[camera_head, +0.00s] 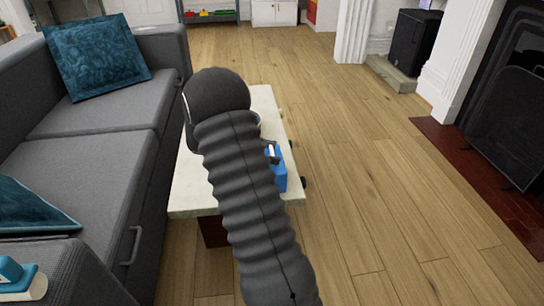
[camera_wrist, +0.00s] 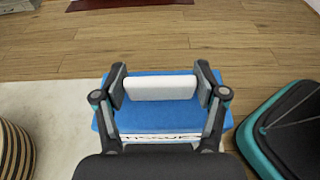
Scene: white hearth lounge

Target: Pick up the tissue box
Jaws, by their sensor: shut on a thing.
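The tissue box is blue with a white raised piece on top. In the head view a part of its blue side (camera_head: 280,178) shows past my arm, at the right edge of the low pale table (camera_head: 190,190). In the wrist view the blue box (camera_wrist: 160,118) lies below my gripper (camera_wrist: 161,86), with lettering on its near side. The two fingers are closed against the ends of the white piece. My arm hides most of the box and my gripper in the head view. I cannot tell whether the box rests on the table or is just above it.
A grey sofa (camera_head: 90,150) with teal cushions (camera_head: 95,55) stands close along the table's left. Wooden floor (camera_head: 370,180) is clear to the right, up to the fireplace hearth (camera_head: 480,165). In the wrist view a black and teal object (camera_wrist: 285,125) is right of the box, a striped round object (camera_wrist: 14,150) left.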

